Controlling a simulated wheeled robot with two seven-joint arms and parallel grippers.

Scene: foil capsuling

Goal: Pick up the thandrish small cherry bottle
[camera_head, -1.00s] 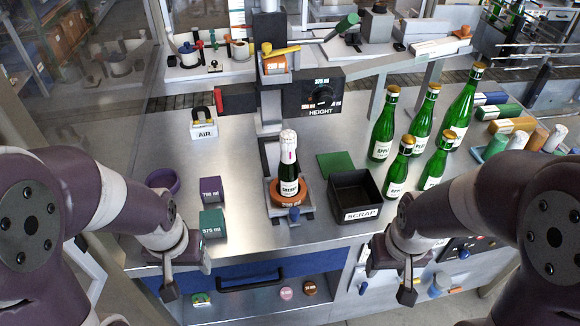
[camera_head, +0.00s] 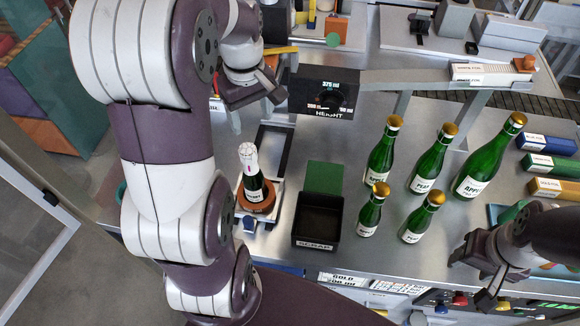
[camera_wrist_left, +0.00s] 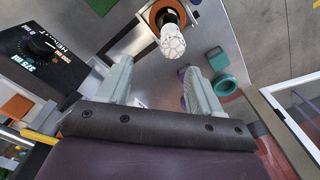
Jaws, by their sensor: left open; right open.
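The cherry bottle (camera_head: 253,185) is a small dark bottle with a white-foiled neck and a white label. It stands upright on an orange-brown round seat (camera_head: 257,207) of the capsuling station. In the left wrist view its white top (camera_wrist_left: 172,40) shows just beyond and between the fingers, with a gap. My left gripper (camera_head: 260,101) is raised behind the bottle in the head view, near the height unit, open and empty; its two fingers also show in the left wrist view (camera_wrist_left: 158,82). My right gripper (camera_head: 474,278) is open and empty at the front right.
A black scrap bin (camera_head: 318,222) stands right of the bottle, with a green pad (camera_head: 324,178) behind it. Several green bottles (camera_head: 430,166) stand further right. The height unit (camera_head: 323,92) overhangs behind. My left arm hides the table's left side.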

